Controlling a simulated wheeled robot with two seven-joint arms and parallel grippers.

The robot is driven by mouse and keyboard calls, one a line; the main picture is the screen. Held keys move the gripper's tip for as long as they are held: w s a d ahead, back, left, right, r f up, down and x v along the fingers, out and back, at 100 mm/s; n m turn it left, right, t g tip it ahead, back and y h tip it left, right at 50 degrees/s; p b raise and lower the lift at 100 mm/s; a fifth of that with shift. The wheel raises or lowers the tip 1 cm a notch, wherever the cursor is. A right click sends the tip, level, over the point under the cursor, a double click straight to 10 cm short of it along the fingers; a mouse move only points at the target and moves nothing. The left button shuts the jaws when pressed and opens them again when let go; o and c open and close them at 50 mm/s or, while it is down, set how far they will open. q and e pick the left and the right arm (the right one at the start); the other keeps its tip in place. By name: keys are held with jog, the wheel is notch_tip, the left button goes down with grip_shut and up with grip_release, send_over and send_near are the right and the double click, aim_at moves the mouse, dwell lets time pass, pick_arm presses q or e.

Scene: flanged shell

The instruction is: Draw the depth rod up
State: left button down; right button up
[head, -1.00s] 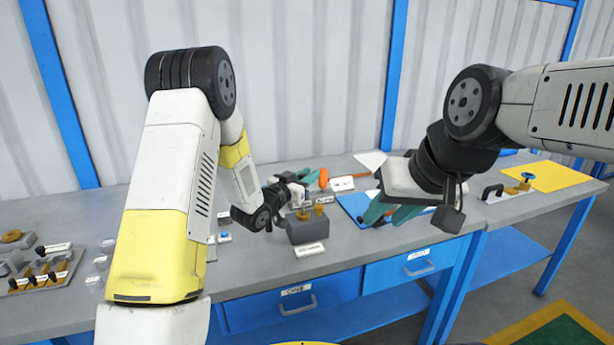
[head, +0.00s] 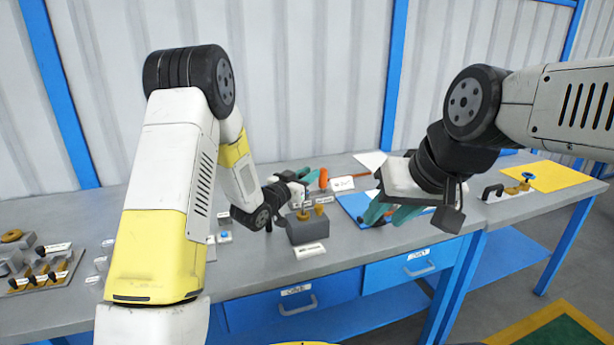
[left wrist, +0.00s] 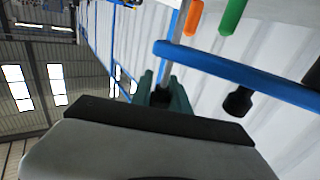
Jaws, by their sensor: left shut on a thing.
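My left gripper (head: 306,181) is over the grey block (head: 308,231) on the bench. In the head view the block carries brass fittings (head: 319,209) on top, and the arm hides part of the rod's surroundings. My right gripper (head: 385,214) has its teal fingers apart, empty, over a blue mat (head: 353,204).
An orange-handled tool (head: 323,178) and a white label (head: 342,184) lie behind the block. A tray of small brass parts (head: 38,277) is at the left. A yellow mat (head: 548,175) lies at the far right.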

pick_arm(q)
jog(key=shift+r, duration=2.4)
jog(key=c, duration=1.2)
grip_release()
jog(key=shift+c, duration=0.2)
jog(key=v, duration=0.7)
jog(key=shift+s+a, duration=0.25)
jog(key=shift+s, duration=0.05)
